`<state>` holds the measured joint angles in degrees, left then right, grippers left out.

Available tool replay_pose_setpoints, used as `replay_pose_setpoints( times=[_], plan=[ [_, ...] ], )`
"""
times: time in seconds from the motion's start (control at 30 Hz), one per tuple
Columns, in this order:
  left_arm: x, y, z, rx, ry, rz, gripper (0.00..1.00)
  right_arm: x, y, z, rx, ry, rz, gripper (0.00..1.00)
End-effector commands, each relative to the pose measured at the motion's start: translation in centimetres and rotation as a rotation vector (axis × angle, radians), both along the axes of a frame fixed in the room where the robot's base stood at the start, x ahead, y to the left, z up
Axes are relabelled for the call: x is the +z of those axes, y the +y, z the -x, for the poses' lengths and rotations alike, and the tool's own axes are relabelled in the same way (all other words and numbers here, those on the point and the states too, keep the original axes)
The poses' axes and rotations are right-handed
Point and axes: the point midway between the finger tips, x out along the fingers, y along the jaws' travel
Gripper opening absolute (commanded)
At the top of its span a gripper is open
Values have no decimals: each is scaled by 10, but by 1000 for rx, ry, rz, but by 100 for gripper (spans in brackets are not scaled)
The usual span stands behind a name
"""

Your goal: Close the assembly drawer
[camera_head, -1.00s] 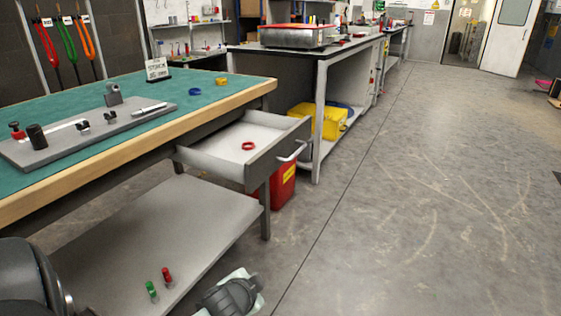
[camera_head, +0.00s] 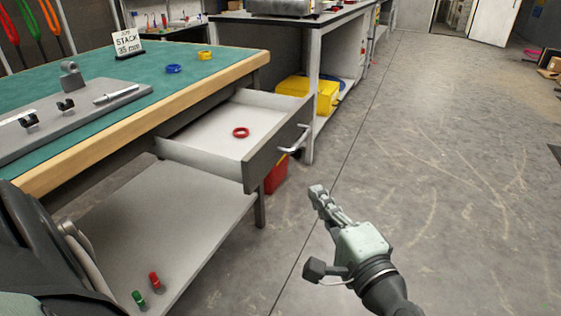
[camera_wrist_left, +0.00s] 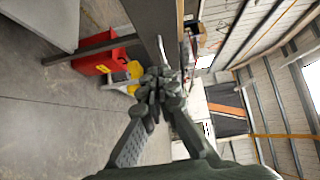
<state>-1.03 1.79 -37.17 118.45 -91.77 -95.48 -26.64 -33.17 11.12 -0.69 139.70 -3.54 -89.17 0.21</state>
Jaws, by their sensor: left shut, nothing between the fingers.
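The assembly drawer (camera_head: 205,155) stands pulled out from under the green-topped workbench (camera_head: 200,90). A red ring (camera_head: 241,132) lies inside it. Its dark front panel (camera_head: 262,160) carries a pale bar handle (camera_head: 294,141). My left gripper (camera_head: 318,190) is shut and empty, in front of the drawer over the floor, apart from the handle. In the left wrist view, its closed fingers (camera_wrist_left: 160,76) point toward the dark drawer front (camera_wrist_left: 152,18); whether they touch anything there is hard to tell. My right gripper is not in view.
A red bin (camera_head: 277,174) stands behind the drawer, near the bench leg. Red and green small parts (camera_head: 154,280) sit on the lower shelf (camera_head: 150,225). A second bench holds a yellow item (camera_head: 308,94) below.

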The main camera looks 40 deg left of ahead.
Motion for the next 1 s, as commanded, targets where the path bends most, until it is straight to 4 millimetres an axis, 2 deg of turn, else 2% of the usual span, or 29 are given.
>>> replay_pose_setpoints(
  times=[0.17, 0.53, 0.73, 1.0],
  plan=[
    [2, 19, -11, 2, -3, -6, 0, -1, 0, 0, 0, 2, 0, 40],
    [2, 86, -52, 3, -2, -6, 0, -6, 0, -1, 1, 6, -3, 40],
    [0, 113, -44, 1, 0, -5, 0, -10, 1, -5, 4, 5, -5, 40],
    [0, 123, -41, 0, 1, -2, 0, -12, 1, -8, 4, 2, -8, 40]
  ],
)
